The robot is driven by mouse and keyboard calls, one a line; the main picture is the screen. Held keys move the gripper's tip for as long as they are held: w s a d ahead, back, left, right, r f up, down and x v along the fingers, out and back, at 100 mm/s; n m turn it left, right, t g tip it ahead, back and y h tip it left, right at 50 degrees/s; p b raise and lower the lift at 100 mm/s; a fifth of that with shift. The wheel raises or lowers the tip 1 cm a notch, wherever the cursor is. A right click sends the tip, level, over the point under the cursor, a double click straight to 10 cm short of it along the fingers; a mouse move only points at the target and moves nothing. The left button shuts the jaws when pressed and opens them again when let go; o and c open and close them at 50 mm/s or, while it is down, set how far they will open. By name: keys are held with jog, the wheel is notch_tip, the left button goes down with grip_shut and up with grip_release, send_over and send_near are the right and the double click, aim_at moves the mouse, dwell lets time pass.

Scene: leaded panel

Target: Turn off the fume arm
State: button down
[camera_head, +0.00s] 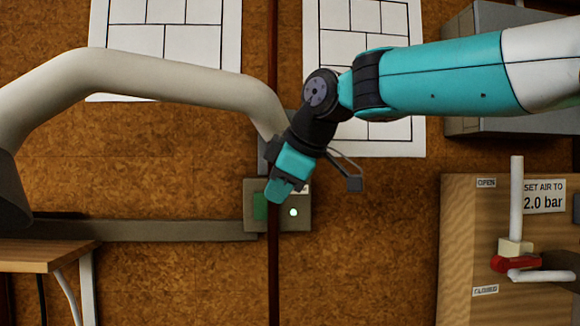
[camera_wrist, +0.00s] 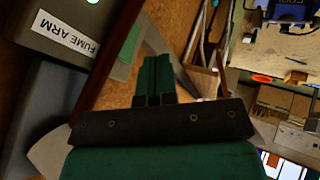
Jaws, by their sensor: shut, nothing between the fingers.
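The fume arm (camera_head: 170,65) is a thick pale duct that bends across the upper left and comes down behind my gripper. A grey control box (camera_head: 297,222) sits on the cork-brown wall below it, with a green part (camera_head: 260,206) and a lit pale-green lamp (camera_head: 293,212). In the wrist view a label (camera_wrist: 65,36) reads "FUME ARM", and a green light (camera_wrist: 93,1) glows at the top edge. My gripper (camera_head: 274,196) is shut and empty, overlapping the box in the head view; I cannot tell if they touch. Its fingers (camera_wrist: 155,75) show together in the wrist view.
A wooden panel (camera_head: 460,250) at right carries a red valve handle (camera_head: 488,263), OPEN and CLOSED labels and a "SET AIR TO 2.0 bar" sign (camera_head: 544,197). A dark vertical strip (camera_head: 273,280) passes by the box. A wooden table (camera_head: 40,253) stands lower left.

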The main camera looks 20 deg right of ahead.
aim_at(262, 208)
jog(key=shift+w+d+f+p, duration=0.1)
jog(key=shift+w+f+p, duration=0.25)
jog(key=shift+w, duration=0.55)
jog(key=shift+w+d+f+p, duration=0.15)
jog(key=shift+w+p, duration=0.4)
jog(key=shift+w, duration=0.3)
jog(key=shift+w+d+f+p, duration=0.1)
jog(key=shift+w+f+p, duration=0.25)
jog(key=shift+w, duration=0.55)
jog(key=shift+r, duration=0.1)
jog(key=shift+w+d+r+p, duration=0.1)
jog(key=shift+w+r+p, duration=0.25)
jog(key=shift+p, duration=0.9)
jog(key=shift+f+g, duration=0.25)
jog(key=shift+g, duration=0.05)
jog(key=shift+r, duration=0.1)
